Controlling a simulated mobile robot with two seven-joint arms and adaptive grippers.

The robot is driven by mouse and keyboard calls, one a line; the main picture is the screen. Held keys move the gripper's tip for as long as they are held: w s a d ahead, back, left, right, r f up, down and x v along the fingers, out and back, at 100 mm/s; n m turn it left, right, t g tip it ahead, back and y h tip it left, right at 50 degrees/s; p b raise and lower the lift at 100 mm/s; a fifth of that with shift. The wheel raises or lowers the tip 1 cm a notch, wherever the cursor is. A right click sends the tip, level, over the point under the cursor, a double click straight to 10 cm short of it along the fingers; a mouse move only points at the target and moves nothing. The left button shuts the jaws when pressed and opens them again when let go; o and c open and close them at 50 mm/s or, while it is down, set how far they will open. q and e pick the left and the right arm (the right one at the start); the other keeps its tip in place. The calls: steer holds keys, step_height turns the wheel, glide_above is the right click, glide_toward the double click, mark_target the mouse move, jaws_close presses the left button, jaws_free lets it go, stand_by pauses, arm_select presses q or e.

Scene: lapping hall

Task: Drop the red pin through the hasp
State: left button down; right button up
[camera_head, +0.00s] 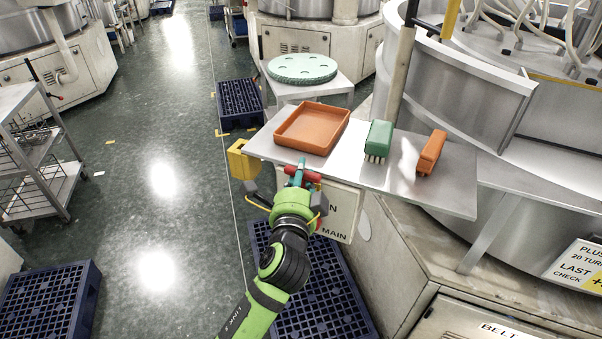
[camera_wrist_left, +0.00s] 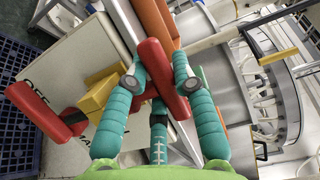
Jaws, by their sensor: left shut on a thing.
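My left gripper (camera_head: 302,175) is shut on the red pin (camera_head: 313,176), in front of the steel shelf's near edge. In the left wrist view, my left gripper's teal fingers (camera_wrist_left: 159,78) close on the red pin (camera_wrist_left: 153,58) from both sides. The pin lies slantwise across the view. Beyond the fingers, a white panel (camera_wrist_left: 62,78) carries a yellow block (camera_wrist_left: 100,97) and a red handle (camera_wrist_left: 40,112). In the head view, the panel (camera_head: 343,210) reads "MAIN" and is partly hidden by my gripper. I cannot clearly make out the hasp's opening. My right gripper is not in view.
The steel shelf (camera_head: 448,190) holds an orange tray (camera_head: 312,128), a green brush (camera_head: 378,138) and an orange brush (camera_head: 432,152). A yellow box-like thing (camera_head: 240,160) stands left of the shelf. Blue pallets (camera_head: 50,305) lie on the floor.

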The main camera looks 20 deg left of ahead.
arm_select(q)
steer(key=shift+f, duration=0.35)
steer(key=c, duration=1)
jaws_free()
steer(key=shift+o, duration=0.2)
steer(key=shift+s, duration=0.1)
steer(key=s+d, duration=0.2)
steer(key=s, duration=0.9)
steer(key=shift+s+d, duration=0.15)
steer(key=shift+s, duration=0.2)
